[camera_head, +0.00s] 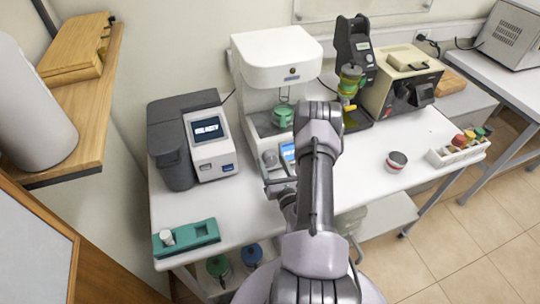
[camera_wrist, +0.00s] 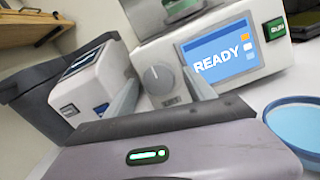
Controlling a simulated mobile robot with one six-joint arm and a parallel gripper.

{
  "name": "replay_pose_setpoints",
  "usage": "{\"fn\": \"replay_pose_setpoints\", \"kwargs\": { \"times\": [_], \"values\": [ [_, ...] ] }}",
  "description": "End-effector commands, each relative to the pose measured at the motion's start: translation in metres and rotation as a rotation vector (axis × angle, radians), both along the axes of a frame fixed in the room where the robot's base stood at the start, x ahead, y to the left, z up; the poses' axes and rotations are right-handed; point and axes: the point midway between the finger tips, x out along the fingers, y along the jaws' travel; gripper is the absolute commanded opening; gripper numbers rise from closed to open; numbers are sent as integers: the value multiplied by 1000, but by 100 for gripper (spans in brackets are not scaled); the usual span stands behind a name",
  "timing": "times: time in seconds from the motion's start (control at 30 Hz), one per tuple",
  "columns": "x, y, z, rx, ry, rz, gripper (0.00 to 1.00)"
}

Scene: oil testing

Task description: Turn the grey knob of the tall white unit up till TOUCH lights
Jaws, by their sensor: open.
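The tall white unit (camera_head: 277,55) stands at the back of the white bench. Its grey knob (camera_head: 270,158) is low on its front, left of a small blue screen (camera_head: 288,151). In the wrist view the round knob (camera_wrist: 158,79) shows a pale mark near its top, and the screen (camera_wrist: 222,52) reads READY. TOUCH is not shown. My gripper (camera_wrist: 160,95) is open and empty, with one finger either side of the knob in the picture. I cannot tell whether the fingers touch it. In the head view my arm hides part of the unit's front.
A grey analyser (camera_head: 190,140) stands just left of the unit. A green holder (camera_head: 283,116) sits inside the unit. A dark instrument (camera_head: 354,50) and a beige box (camera_head: 400,75) stand right. A small cup (camera_head: 396,161) and a vial rack (camera_head: 458,148) are on the right bench.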

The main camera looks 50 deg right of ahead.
Motion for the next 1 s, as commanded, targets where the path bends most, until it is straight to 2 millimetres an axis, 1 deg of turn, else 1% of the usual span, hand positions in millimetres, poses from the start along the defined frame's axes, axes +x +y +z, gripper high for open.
{"fn": "replay_pose_setpoints", "kwargs": {
  "times": [0.23, 0.3, 0.37, 0.4, 0.47, 0.5, 0.53, 0.57, 0.83, 1.0],
  "values": [
    [0, 0, 0, 0, 0, 0, 64],
    [0, 0, 0, 0, 0, 0, 50],
    [0, 0, 0, 0, 0, 0, 38],
    [0, 0, 0, 0, 0, 0, 30],
    [0, 0, 0, 0, 0, 0, 18],
    [0, 0, 0, 0, 0, 0, 10],
    [0, 0, 0, 0, 0, 0, 5],
    [0, 0, 0, 0, 0, 0, 1],
    [1, 0, 1, 32, -18, -9, 1],
    [1, 1, 1, 111, -63, -32, 1]
  ]
}}
